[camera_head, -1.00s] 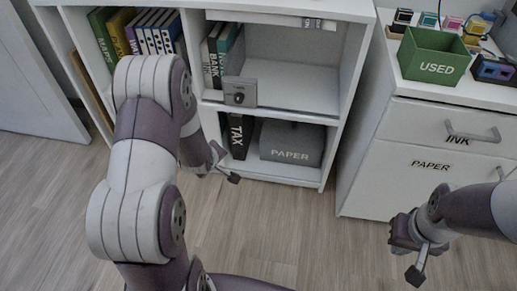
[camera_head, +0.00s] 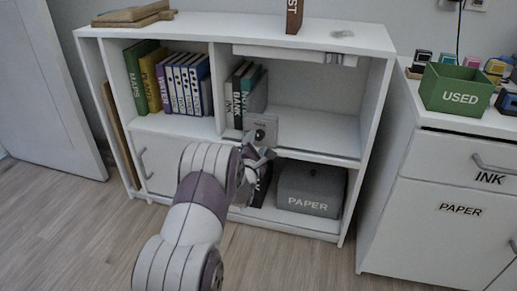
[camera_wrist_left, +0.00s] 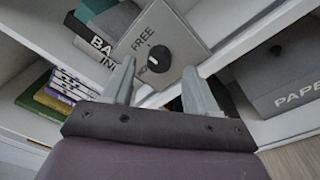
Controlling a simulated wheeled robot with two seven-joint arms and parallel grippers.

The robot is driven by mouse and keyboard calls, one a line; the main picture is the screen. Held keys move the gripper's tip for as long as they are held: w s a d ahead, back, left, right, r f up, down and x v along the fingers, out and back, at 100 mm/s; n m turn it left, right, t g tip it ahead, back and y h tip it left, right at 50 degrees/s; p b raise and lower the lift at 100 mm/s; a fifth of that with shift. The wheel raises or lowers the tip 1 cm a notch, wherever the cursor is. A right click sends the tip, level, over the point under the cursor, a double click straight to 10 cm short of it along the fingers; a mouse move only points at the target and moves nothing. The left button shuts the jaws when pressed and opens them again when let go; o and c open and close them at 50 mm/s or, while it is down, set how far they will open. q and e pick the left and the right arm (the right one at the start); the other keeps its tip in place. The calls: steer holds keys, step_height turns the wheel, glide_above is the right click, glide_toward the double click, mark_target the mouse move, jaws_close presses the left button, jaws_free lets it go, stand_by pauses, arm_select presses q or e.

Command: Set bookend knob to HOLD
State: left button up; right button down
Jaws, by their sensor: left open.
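The bookend (camera_head: 262,128) is a grey plate at the shelf's front edge, right of a few books. In the left wrist view its face (camera_wrist_left: 178,28) carries a round black knob (camera_wrist_left: 159,58) with a small white mark. The word FREE shows above left of the knob; a second label below is mostly hidden by a finger. My left gripper (camera_head: 262,157) is just in front of the bookend. In the left wrist view my left gripper (camera_wrist_left: 159,66) is open, its fingers either side of the knob; contact cannot be told. My right gripper is out of view.
Dark books (camera_head: 238,92) stand left of the bookend. The shelf to its right is bare. A grey PAPER box (camera_head: 310,190) sits on the lower shelf. A white cabinet (camera_head: 430,190) with a green USED bin (camera_head: 456,88) stands at the right.

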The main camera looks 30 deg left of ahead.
mark_target(259, 137)
arm_select(q)
steer(key=b+x, duration=0.1)
steer(key=x, duration=0.1)
steer(key=shift+w+a+f, duration=0.1)
steer(key=shift+w, duration=0.5)
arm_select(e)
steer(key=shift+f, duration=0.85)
arm_select(q)
steer(key=shift+c, duration=0.3)
steer(key=c, duration=1)
